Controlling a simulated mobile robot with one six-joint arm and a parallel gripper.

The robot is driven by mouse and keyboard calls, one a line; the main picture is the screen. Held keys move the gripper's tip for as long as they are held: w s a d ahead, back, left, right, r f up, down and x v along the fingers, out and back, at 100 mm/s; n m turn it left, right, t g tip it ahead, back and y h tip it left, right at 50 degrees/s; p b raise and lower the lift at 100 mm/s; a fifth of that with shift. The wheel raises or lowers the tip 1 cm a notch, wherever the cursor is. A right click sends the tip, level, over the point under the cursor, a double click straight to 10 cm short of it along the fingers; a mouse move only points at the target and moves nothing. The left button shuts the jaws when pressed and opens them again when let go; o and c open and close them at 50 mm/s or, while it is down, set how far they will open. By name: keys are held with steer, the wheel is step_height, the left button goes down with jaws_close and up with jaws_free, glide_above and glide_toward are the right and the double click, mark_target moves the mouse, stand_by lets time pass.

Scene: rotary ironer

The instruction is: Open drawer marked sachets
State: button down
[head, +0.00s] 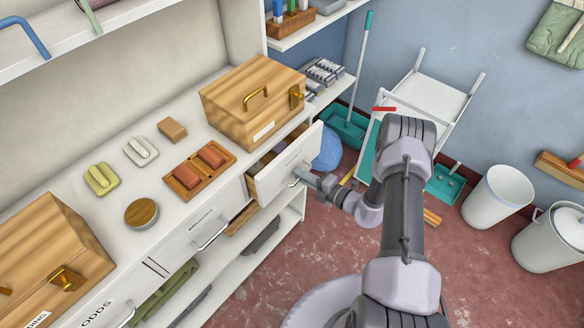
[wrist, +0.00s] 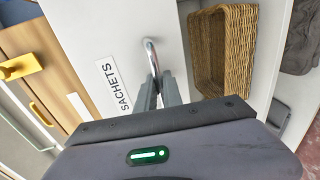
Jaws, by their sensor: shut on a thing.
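The sachets drawer (head: 283,176) is the right-hand drawer of the white counter, under a wooden box. It stands partly pulled out, and part of its inside shows behind the front. Its front in the wrist view (wrist: 118,38) bears the SACHETS label (wrist: 114,86). My gripper (head: 303,176) is at the drawer's front. In the wrist view my gripper (wrist: 158,86) is shut on the metal bar handle (wrist: 150,55). The fingers hide part of the handle.
A wooden box (head: 235,98) stands on the counter above the drawer. A wicker basket (wrist: 223,45) sits on the shelf below. A white folding step (head: 430,95), a teal dustpan (head: 443,185) and a white bin (head: 497,196) stand to the right. Red floor lies open in front.

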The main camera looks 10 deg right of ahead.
steer(key=f+v, duration=0.3)
steer(key=v, duration=1.4)
steer(key=shift+s+d, duration=0.5)
steer(key=shift+s, duration=0.1)
steer(key=shift+f, duration=0.15)
steer(key=c, duration=1.8)
jaws_free()
steer(key=shift+o, duration=0.2)
steer(key=p+v, duration=0.3)
steer(key=v, duration=1.4)
steer(key=shift+s+d, duration=0.1)
